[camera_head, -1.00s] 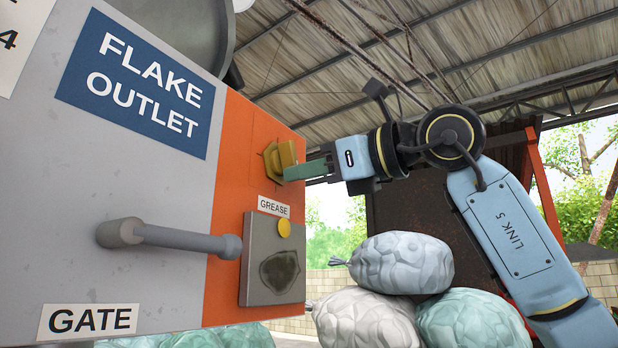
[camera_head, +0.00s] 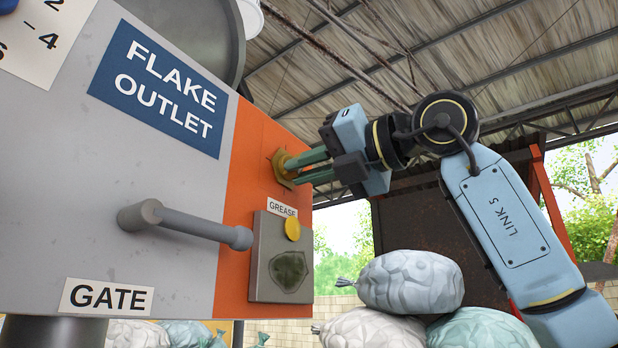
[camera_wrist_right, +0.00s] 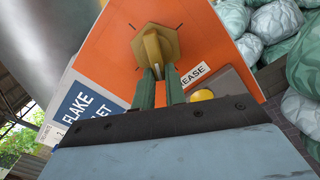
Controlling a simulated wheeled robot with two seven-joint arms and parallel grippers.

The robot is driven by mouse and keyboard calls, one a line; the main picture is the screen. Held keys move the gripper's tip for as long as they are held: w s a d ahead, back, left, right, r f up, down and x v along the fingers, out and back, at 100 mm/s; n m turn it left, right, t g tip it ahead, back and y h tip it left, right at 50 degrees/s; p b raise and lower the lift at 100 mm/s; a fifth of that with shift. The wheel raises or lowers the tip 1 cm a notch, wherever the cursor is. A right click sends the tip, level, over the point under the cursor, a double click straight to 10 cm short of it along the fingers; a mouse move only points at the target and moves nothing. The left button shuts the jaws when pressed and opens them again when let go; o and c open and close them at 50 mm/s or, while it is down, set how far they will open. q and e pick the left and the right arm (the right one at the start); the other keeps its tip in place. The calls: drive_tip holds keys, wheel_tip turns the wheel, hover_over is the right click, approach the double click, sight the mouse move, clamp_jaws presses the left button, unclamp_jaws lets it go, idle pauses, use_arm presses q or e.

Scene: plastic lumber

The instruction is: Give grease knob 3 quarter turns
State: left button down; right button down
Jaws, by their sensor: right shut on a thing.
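The grease knob (camera_head: 283,168) is a yellow knob with a hexagonal base on the orange panel, above the GREASE label (camera_head: 282,207). In the right wrist view the knob (camera_wrist_right: 166,42) shows its raised grip bar and dark tick marks on the panel around it. My right gripper (camera_head: 298,168) reaches it from the right, with its green fingers shut on the knob's bar. The fingers also show in the right wrist view (camera_wrist_right: 160,78), one on each side of the bar. The fingers partly hide the knob in the head view. My left gripper is not in view.
A grey gate handle (camera_head: 185,223) sticks out from the grey panel, left of the knob. A yellow button (camera_head: 292,229) and a grey plate (camera_head: 268,290) are below the knob. Several stuffed sacks (camera_head: 410,281) are piled at lower right.

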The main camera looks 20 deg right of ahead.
drive_tip(key=m, duration=0.2)
drive_tip(key=m+b, duration=0.1)
drive_tip(key=m, duration=0.2)
drive_tip(key=r+m+b, duration=0.1)
drive_tip(key=m, duration=0.2)
drive_tip(key=shift+s+a, duration=0.3)
drive_tip(key=shift+a, duration=0.1)
drive_tip(key=shift+r+m+b, duration=0.15)
drive_tip(key=shift+m+b, duration=0.25)
drive_tip(key=shift+m, duration=0.4)
drive_tip(key=shift+r+m, duration=0.15)
drive_tip(key=shift+m, duration=0.55)
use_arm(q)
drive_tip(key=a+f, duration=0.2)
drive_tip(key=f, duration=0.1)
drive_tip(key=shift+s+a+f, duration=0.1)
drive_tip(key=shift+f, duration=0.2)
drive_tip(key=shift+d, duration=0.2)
use_arm(e)
drive_tip(key=shift+m, duration=0.3)
drive_tip(key=c, duration=1.4)
unclamp_jaws()
drive_tip(key=shift+r, duration=0.1)
drive_tip(key=shift+c, duration=0.2)
use_arm(q)
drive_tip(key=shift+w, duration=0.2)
drive_tip(key=shift+b, duration=0.3)
use_arm(e)
drive_tip(key=shift+s, duration=0.1)
